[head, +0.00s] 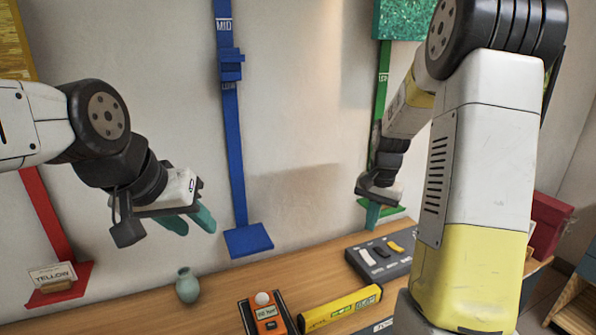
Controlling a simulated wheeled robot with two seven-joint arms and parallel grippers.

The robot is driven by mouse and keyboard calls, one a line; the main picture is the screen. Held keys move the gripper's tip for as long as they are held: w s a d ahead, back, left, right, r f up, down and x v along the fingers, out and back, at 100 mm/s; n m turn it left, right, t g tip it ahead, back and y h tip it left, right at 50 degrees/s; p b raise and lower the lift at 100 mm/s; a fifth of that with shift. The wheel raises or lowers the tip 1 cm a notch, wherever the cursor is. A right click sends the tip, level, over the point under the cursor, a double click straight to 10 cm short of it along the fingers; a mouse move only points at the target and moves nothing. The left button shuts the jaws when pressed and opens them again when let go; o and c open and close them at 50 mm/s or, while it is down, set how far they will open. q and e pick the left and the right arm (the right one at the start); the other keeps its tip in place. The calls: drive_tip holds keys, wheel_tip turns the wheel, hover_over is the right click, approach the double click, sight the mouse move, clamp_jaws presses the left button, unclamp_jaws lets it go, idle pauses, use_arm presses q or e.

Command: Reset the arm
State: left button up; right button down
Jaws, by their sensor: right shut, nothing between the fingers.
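My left gripper (190,221) hangs in the air in front of the wall, left of the blue vertical rail. Its two teal fingers are apart and nothing is between them. My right gripper (373,215) points down near the green rail, above the back of the wooden table. Its fingers are together and hold nothing. My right arm covers much of the right side of the view.
The wooden table (140,312) carries a small green vase (187,286), an orange device (268,315), a yellow level (340,309) and a dark tray (372,266). A blue rail (234,150) with a shelf (249,241) stands between my arms. A red box (549,222) is at right.

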drive_tip(key=s+a+r+n+t, duration=0.2)
drive_tip(key=s+a+r, duration=0.3)
drive_tip(key=s+r, duration=0.3)
drive_tip(key=s+a+r+n+t+y, duration=0.1)
drive_tip(key=s+a+r+n+t, duration=0.2)
drive_tip(key=s, duration=1)
wheel_tip(320, 180, up, 5)
drive_tip(key=a+n, duration=0.2)
drive_tip(key=shift+n+y, duration=0.3)
